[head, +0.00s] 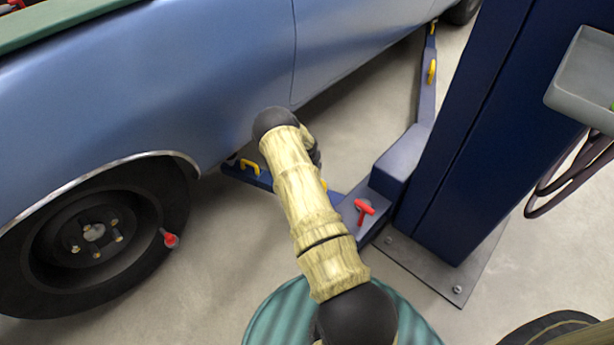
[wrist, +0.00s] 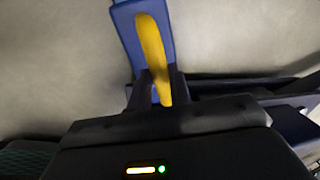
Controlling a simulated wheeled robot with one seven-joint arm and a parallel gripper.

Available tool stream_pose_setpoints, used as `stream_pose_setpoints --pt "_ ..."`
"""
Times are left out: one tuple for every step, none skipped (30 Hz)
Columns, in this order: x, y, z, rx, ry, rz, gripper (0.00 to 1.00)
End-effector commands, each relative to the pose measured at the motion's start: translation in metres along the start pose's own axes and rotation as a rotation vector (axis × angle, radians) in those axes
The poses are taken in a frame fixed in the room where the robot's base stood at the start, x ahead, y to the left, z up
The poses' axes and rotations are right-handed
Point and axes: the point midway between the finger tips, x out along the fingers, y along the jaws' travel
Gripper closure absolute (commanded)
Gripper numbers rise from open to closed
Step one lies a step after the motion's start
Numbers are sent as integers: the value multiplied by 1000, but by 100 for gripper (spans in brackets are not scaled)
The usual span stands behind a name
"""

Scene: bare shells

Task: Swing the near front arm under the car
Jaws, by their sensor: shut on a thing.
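The near front arm (head: 262,180) is a dark blue lift arm running from the foot of the blue post towards the car (head: 220,70), its far end at the sill behind the front wheel. It carries a yellow handle (head: 251,167) near that end and a second one, mostly hidden behind my arm. In the wrist view a yellow handle (wrist: 150,45) stands on the blue arm (wrist: 125,25). My gripper (wrist: 159,90) is shut on the lower part of this handle. In the head view my own arm hides most of the gripper.
The blue post (head: 480,130) stands right on a bolted base plate. A red T-handle (head: 364,208) sits at the arm's pivot. The front wheel (head: 95,235) is at left. A green ribbed drum top (head: 275,315) is below my arm. Another lift arm (head: 428,95) reaches rearward.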

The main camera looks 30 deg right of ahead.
Motion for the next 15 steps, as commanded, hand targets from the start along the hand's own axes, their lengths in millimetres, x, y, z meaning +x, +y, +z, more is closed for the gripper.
stream_pose_setpoints --pt "-1 -4 1 7 -5 -11 100" --pt "-1 -4 1 7 -5 -12 100" --pt "-1 -5 1 8 -5 -13 100" --pt "-1 -5 1 8 -5 -13 100" --pt "-1 -5 0 8 -4 -14 76" --pt "-1 -5 0 8 -4 -14 68" --pt "-1 -5 0 7 -4 -14 63" --pt "-1 -5 0 7 -3 -13 59" --pt "-1 -5 0 6 -3 -12 59" --pt "-1 -4 0 6 -3 -12 59" --pt "-1 -4 0 5 -3 -11 59" --pt "-1 -4 0 5 -2 -11 59" --pt "-1 -4 0 5 -2 -10 59" --pt "0 -4 0 4 -2 -10 59" --pt "-1 -3 0 4 -2 -9 59"
